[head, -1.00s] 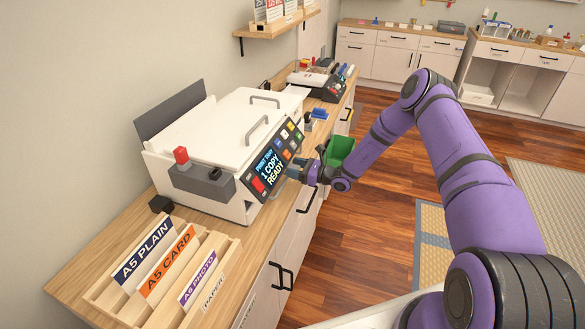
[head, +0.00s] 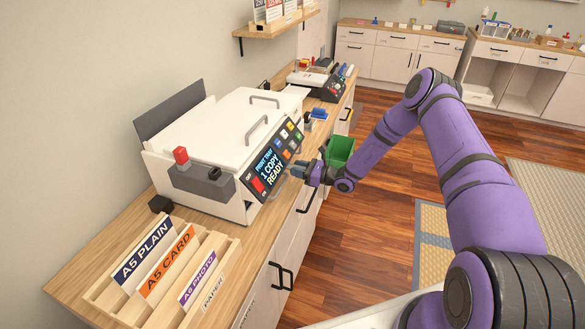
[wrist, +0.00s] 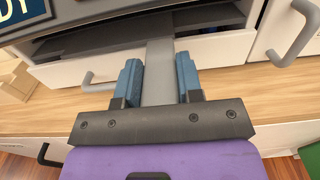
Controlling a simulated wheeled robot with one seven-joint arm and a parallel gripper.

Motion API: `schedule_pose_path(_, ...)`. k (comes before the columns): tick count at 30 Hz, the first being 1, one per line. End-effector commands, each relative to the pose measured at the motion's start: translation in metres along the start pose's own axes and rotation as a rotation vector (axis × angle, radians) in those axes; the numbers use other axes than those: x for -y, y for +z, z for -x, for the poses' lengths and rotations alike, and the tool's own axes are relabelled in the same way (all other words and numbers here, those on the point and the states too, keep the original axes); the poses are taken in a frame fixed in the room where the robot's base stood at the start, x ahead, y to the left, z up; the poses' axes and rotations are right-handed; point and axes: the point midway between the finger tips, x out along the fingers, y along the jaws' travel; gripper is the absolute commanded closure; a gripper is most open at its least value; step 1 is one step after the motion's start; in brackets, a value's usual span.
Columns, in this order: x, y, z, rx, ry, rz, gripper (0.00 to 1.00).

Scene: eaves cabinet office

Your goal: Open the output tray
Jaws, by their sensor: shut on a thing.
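The white copier (head: 215,150) stands on the wooden counter, its tilted front panel reading "PRINT TRAY 1 COPY READY". My gripper (head: 299,170) is in front of the panel's lower right side. In the wrist view, its two blue fingers (wrist: 158,72) are shut on a flat grey strip (wrist: 158,88), seemingly part of the output tray. The strip runs up toward a dark slot (wrist: 208,18) in the copier's front. How far the tray is out is hard to tell; in the head view the gripper and panel hide it.
Grey bar handles flank the strip at left (wrist: 98,84) and right (wrist: 296,38). Paper stands (head: 165,265) sit at the counter's near end. A green bin (head: 340,150) is just behind my gripper. The floor right of the counter is open.

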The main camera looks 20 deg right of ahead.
Motion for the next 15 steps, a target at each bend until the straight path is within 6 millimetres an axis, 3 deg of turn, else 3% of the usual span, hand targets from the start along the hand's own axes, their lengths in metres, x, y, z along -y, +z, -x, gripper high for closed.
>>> schedule_pose_path(3,0.003,0.0,0.037,-0.002,-0.007,-0.001,1.0)
schedule_pose_path(9,0.002,0.0,0.091,-0.002,-0.007,0.001,1.0)
schedule_pose_path(15,0.001,0.0,0.12,-0.002,-0.004,0.002,1.0)
